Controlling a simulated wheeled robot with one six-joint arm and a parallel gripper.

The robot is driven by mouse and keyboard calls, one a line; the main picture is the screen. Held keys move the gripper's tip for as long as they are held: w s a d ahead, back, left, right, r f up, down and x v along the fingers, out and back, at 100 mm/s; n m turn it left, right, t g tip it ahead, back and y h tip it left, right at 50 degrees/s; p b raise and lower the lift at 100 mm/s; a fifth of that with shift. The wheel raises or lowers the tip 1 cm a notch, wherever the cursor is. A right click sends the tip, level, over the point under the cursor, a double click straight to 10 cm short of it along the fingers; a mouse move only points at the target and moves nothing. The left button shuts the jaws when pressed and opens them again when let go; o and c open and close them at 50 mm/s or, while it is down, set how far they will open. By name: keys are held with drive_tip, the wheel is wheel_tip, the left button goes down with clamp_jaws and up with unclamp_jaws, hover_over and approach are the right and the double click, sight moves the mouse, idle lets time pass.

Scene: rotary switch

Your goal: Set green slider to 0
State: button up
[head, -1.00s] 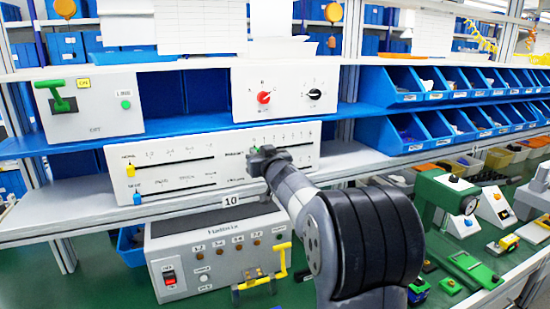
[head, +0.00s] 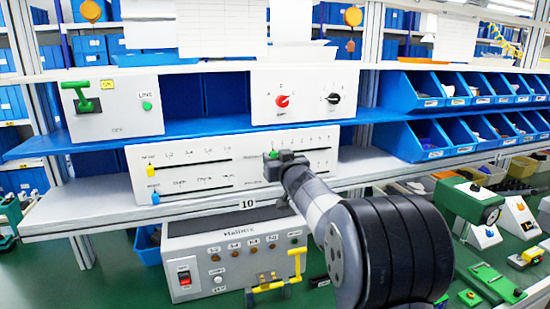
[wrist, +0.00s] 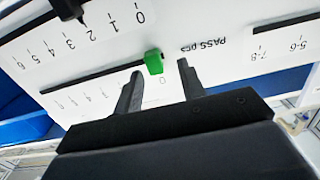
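The green slider (wrist: 154,62) sits at one end of its dark slot (wrist: 92,77) on the white slider panel (head: 132,159). A printed 0 (wrist: 162,80) is close beside it in the wrist view. My gripper (wrist: 160,69) is open, with one finger on each side of the slider and visible gaps between. In the head view my gripper (head: 285,157) covers part of the panel, and only a bit of the green slider (head: 274,154) shows.
A yellow slider (head: 152,171) and a blue slider (head: 155,198) are on the panel's left. A black slider (wrist: 67,8) is close by in the wrist view. The box with red and black knobs (head: 305,112) is above. Blue bins (head: 410,90) stand at right.

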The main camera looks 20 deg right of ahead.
drive_tip(key=s, duration=1)
drive_tip(key=shift+d+b, duration=0.15)
drive_tip(key=shift+b, duration=0.25)
drive_tip(key=w+p, duration=0.1)
drive_tip(key=w, duration=1)
drive_tip(key=shift+s+d+p, duration=0.1)
drive_tip(key=shift+d+p, duration=0.25)
drive_tip(key=shift+d, duration=0.25)
